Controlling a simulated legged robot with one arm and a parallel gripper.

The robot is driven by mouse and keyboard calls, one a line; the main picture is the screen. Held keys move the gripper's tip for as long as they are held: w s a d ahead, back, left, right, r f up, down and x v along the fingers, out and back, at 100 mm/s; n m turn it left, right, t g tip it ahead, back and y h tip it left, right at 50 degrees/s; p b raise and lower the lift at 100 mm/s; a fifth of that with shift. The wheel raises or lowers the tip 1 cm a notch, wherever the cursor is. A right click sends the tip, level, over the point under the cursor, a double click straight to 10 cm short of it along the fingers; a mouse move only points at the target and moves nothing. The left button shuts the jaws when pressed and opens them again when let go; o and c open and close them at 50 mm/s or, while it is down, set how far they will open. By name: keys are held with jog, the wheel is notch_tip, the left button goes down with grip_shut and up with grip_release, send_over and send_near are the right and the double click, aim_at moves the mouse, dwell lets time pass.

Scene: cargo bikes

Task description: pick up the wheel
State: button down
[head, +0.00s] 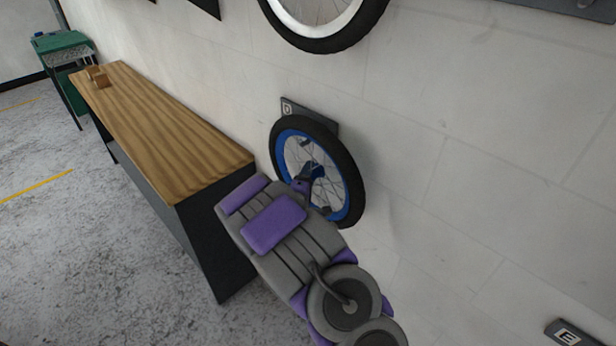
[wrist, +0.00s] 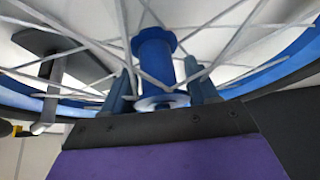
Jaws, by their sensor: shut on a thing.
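The wheel (head: 352,176) has a black tyre, a blue rim and thin spokes. In the head view it is upright against the white wall, in front of a dark plate marked D. My gripper (head: 308,178) reaches it from the lower left and is shut on its blue hub. In the wrist view the hub (wrist: 154,60) stands between the two fingers of my gripper (wrist: 160,92), with spokes crossing around it. My arm hides the lower left part of the wheel in the head view. I cannot tell whether the wheel still touches its wall mount.
A wooden-topped bench (head: 160,125) stands along the wall at left, close to my arm, with a small wooden block (head: 97,77) at its far end. Another wheel (head: 325,42) hangs above. A plate marked E (head: 568,336) is at lower right. Floor at left is clear.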

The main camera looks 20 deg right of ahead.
dwell(0.5)
jog(key=shift+w+r, duration=0.15)
jog(key=shift+r, duration=0.3)
notch_tip(320, 180, up, 3)
jog(key=shift+f+p, duration=0.1)
jog(key=shift+p, duration=0.35)
jog(key=s+a+p, duration=0.1)
jog(key=s+a, duration=0.2)
jog(key=a, duration=0.4)
jog(key=s+a+r+p, duration=0.1)
jog(key=s+a, duration=0.3)
jog(key=a, duration=0.3)
jog(key=shift+s+a+r, duration=0.15)
